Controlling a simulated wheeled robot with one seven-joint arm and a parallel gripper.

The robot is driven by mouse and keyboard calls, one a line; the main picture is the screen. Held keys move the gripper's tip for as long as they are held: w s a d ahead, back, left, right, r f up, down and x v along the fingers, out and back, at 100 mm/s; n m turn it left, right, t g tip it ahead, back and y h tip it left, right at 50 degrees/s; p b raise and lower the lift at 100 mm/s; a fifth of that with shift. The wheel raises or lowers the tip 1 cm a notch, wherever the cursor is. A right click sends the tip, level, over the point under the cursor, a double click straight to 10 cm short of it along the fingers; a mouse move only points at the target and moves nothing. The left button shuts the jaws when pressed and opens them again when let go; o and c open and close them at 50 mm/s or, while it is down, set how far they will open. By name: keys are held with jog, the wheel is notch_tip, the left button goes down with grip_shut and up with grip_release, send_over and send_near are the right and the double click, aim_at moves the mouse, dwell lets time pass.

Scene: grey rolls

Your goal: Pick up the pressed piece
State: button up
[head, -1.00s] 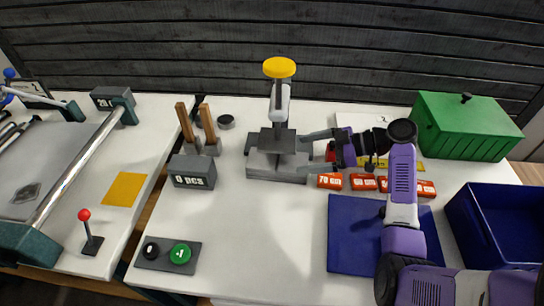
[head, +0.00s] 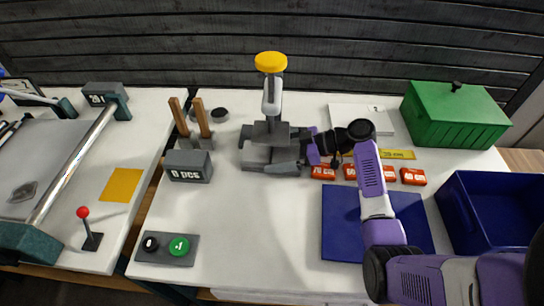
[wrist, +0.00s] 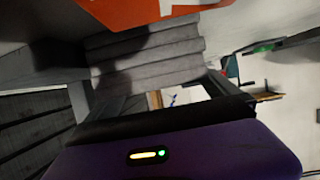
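The press (head: 270,95) with a yellow knob stands at the back middle of the white table. My gripper (head: 287,151) reaches in from the right at the press bed (head: 252,157). Its two fingers are spread apart, one toward the back and one toward the front, with the lower press block between them. No pressed piece stands out in the head view; the press head and my fingers cover part of the bed. The wrist view shows a grey ribbed block (wrist: 145,60) ahead of my gripper; I cannot tell whether it is press or piece.
Several orange boxes (head: 322,172) lie just in front of my wrist; one is close in the wrist view (wrist: 150,12). A blue mat (head: 340,225), blue bin (head: 480,235) and green box (head: 455,120) are at right. A grey "0 pcs" block (head: 189,166) stands left.

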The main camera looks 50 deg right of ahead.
jog(key=c, duration=1.3)
jog(key=shift+c, duration=0.2)
